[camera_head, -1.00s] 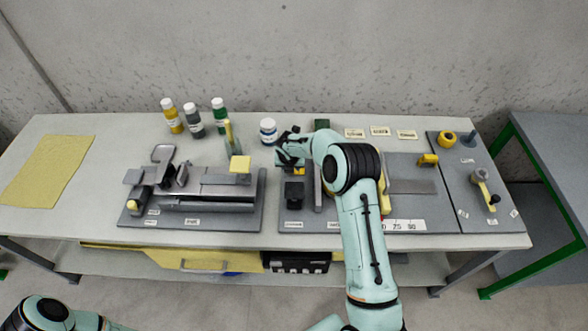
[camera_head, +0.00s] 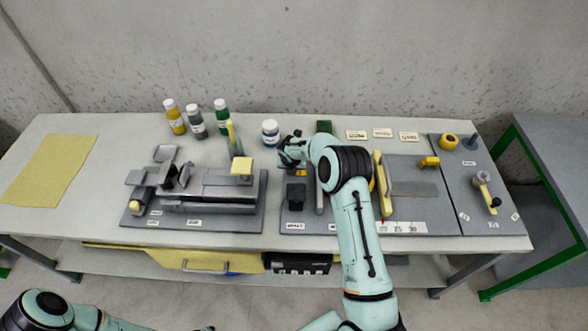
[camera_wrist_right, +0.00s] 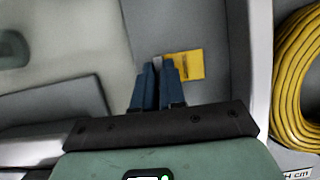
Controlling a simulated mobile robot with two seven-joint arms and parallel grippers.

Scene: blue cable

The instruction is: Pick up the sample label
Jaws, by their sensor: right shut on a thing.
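A small flat yellow label with a dark mark, which looks like the sample label (camera_wrist_right: 193,65), shows at my right fingertips in the right wrist view. My right gripper (camera_wrist_right: 159,65) is shut on it at its left edge; the fingers hide part of that edge. In the head view my right gripper (camera_head: 291,160) is over the left part of the right-hand grey board. A bit of yellow (camera_head: 301,173) shows just below it there. Of my left arm, only links show at the bottom left.
A yellow cable coil (camera_wrist_right: 292,85) lies to the right. A black block (camera_head: 296,193) stands close below the gripper. A white jar (camera_head: 270,132) and a dark green block (camera_head: 323,127) stand behind. A grey fixture (camera_head: 208,190) is to the left. The table's left part is mostly clear.

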